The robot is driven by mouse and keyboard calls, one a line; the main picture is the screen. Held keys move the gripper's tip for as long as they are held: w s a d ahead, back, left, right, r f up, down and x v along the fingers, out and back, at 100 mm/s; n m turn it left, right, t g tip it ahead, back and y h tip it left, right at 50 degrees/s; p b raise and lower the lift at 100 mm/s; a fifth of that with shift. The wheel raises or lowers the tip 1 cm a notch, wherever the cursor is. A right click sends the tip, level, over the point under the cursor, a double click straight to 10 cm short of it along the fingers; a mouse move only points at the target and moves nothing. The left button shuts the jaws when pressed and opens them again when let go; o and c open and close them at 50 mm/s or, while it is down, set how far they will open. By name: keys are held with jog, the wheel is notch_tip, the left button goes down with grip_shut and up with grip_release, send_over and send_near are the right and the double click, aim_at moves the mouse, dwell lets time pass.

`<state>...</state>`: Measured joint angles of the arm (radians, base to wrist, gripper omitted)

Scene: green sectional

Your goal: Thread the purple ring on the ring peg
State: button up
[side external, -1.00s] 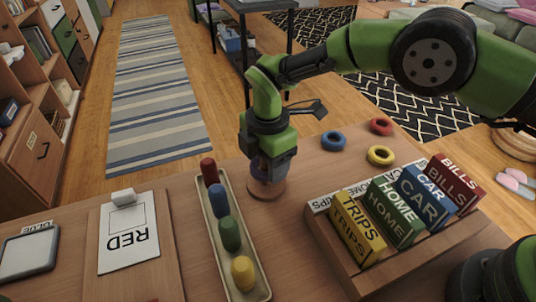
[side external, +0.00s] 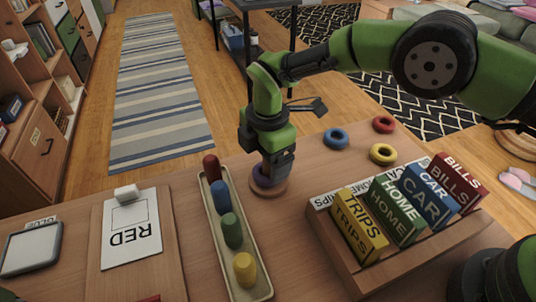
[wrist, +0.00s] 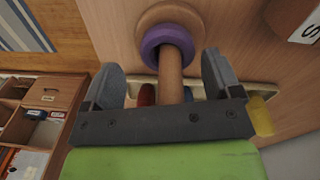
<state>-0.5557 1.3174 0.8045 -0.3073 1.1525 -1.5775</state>
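The ring peg is a wooden post (wrist: 171,82) on a round wooden base (side external: 270,194). The purple ring (wrist: 172,38) is around the peg, low down at its base; in the side view a part of the ring (side external: 260,181) shows below my gripper (side external: 277,170). In the wrist view my gripper (wrist: 161,82) is open, with one finger on each side of the post and the ring beyond the fingertips. The fingers hold nothing. In the side view my gripper hides most of the post.
A tray (side external: 240,264) with red, blue, green and yellow pegs stands left of the ring peg. Blue (side external: 336,138), yellow (side external: 383,153) and red (side external: 384,124) rings lie at the right back. A wooden holder (side external: 345,262) with labelled blocks stands at the right.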

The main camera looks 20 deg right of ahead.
jog(key=f, duration=0.2)
jog(key=s+f, duration=0.1)
jog(key=shift+d, duration=0.25)
jog(key=r, duration=1.3)
jog(key=shift+w+a, duration=0.1)
jog(key=shift+w, duration=0.25)
jog(key=s+d+r+m+t+y, duration=0.1)
jog(key=s+d+r+m, duration=0.2)
jog(key=d+r+m, duration=0.45)
jog(key=s+d+r+m+t+y, duration=0.15)
jog(key=s+d+r+m, duration=0.3)
jog(key=r, duration=0.55)
jog(key=s+d+m+t, duration=0.2)
jog(key=s+d+m, duration=0.2)
jog(key=s+m, duration=0.2)
jog(key=s+d+m+t, duration=0.2)
jog(key=s+d+m, duration=0.2)
jog(key=s+m, duration=0.3)
jog(key=shift+s+d+f+h, duration=0.25)
jog(key=shift+s+d+h, duration=0.1)
jog(key=shift+s, duration=1.05)
dwell(1.3)
